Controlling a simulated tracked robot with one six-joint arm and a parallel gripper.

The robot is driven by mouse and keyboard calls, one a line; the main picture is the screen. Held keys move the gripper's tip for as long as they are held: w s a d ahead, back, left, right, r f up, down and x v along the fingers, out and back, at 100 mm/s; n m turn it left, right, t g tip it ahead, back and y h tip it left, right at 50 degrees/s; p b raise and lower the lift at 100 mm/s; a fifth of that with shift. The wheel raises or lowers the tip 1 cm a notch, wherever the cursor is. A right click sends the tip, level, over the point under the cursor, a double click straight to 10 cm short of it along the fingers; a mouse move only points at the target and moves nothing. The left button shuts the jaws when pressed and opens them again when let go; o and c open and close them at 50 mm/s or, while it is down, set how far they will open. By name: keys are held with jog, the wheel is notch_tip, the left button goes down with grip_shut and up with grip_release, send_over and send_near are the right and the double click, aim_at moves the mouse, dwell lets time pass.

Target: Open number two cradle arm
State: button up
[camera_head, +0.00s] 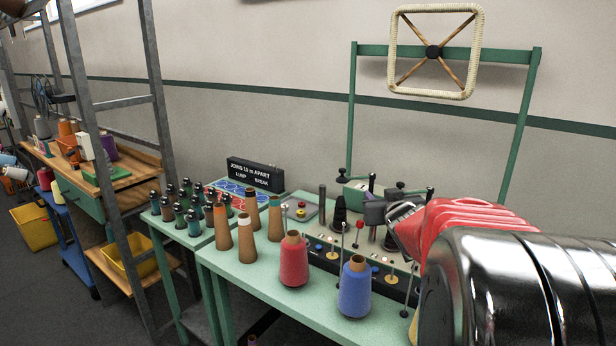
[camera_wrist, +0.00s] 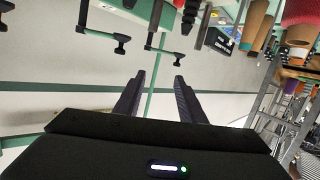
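Several dark cradle arms stand along the back of the green winding bench (camera_head: 262,277) in the head view. One black-knobbed arm (camera_head: 345,177) is at the left, and others are nearer my wrist. I cannot read any numbers, so I cannot tell which is number two. My gripper (camera_wrist: 158,78) is open and empty, its two dark fingers apart and not visibly touching an arm.
A red cone (camera_head: 293,262) and a blue cone (camera_head: 355,288) stand at the bench front. Brown cones (camera_head: 247,238) and dark spools (camera_head: 194,222) stand left of them. A black sign (camera_head: 254,174) stands behind. A green frame (camera_head: 351,100) rises at the back.

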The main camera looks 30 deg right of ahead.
jog(key=d+f+t, duration=0.1)
jog(key=d+t, duration=0.1)
jog(key=d, duration=0.6)
jog(key=t+y, duration=0.1)
send_near(399, 183)
jog(key=shift+s+d+f+n, duration=0.15)
jog(key=shift+s+d+n, duration=0.2)
jog(key=shift+n, duration=0.05)
jog(key=shift+w, duration=0.1)
jog(key=x, duration=1.3)
jog(key=shift+w, duration=0.4)
jog(key=shift+a, duration=0.1)
jog(key=shift+c, duration=0.3)
grip_shut()
